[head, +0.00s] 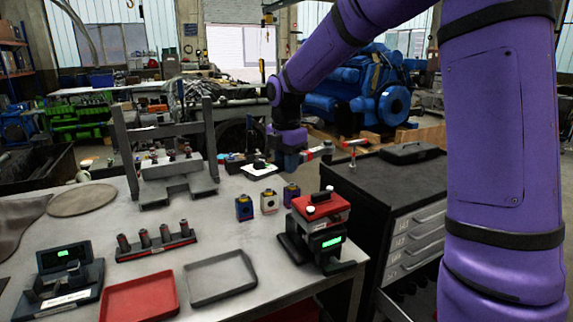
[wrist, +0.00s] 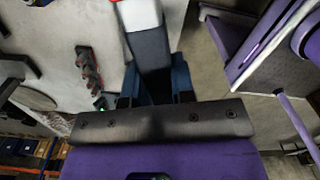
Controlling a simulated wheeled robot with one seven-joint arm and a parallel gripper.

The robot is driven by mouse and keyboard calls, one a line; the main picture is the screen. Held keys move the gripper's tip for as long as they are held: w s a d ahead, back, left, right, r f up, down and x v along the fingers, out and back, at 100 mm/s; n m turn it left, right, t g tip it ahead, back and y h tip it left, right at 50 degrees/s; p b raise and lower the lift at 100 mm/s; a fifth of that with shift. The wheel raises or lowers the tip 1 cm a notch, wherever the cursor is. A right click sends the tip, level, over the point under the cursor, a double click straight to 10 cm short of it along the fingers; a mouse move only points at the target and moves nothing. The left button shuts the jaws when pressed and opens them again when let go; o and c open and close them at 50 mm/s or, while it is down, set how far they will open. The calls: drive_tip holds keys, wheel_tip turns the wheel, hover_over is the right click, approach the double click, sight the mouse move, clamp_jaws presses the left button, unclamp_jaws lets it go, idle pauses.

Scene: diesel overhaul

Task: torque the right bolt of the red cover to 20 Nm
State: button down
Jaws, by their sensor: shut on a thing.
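The red cover (head: 322,206) sits on a black fixture (head: 296,248) at the table's front right corner. A green-lit display (head: 328,241) is on the fixture's front. Small pale and dark bolt heads show on the cover; which is the right bolt is hard to tell at this size. My gripper (head: 300,155) is behind the cover, above the table's far right edge, apart from it. It is shut on a tool with a dark grey body and a white and red part (wrist: 148,45).
Small blocks (head: 268,202), a socket rack (head: 155,243), a grey tray (head: 220,275) and a red tray (head: 140,298) lie left of the fixture.

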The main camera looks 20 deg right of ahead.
drive_tip(key=s, duration=0.7)
drive_tip(key=shift+a, duration=0.3)
